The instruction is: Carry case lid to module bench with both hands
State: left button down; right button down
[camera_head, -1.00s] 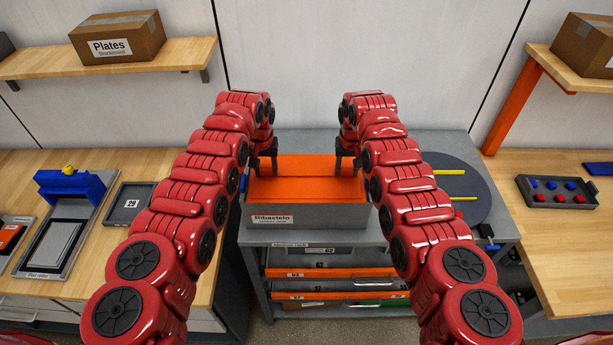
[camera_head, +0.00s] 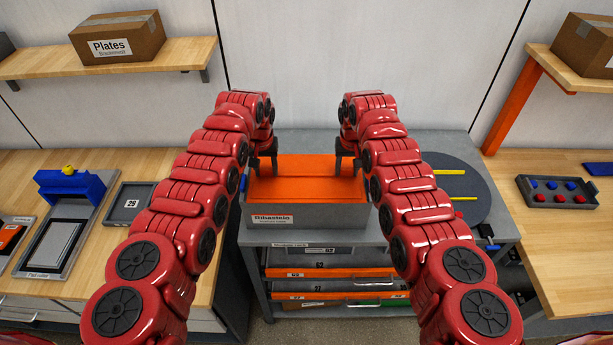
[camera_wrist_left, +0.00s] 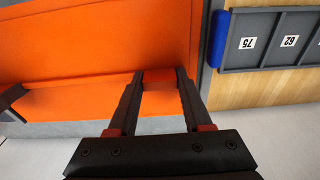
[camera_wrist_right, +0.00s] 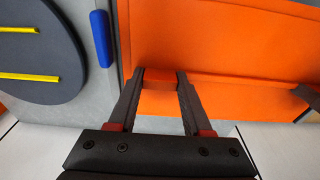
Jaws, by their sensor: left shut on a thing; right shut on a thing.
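The case lid (camera_head: 306,190) is a flat orange panel on top of a grey case (camera_head: 340,217) labelled "Ribastelo". My left gripper (camera_head: 264,164) is shut on the lid near its left end; the left wrist view shows its fingers (camera_wrist_left: 160,78) around a small orange part of the lid (camera_wrist_left: 75,50). My right gripper (camera_head: 347,164) is shut on the lid near its right end, and the right wrist view shows the same kind of hold (camera_wrist_right: 160,78). The lid looks level. I cannot tell whether it is apart from the case. No bench is marked as the module bench.
The case stands on a grey bench (camera_head: 300,141) with drawers below. A dark round plate (camera_head: 460,200) with yellow strips lies to its right. Wooden benches stand left (camera_head: 135,165) and right (camera_head: 560,235), holding trays and fixtures. Shelves with cartons hang above.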

pick_arm(q)
jog(key=shift+r, duration=0.15)
pick_arm(e)
jog(key=shift+r, duration=0.1)
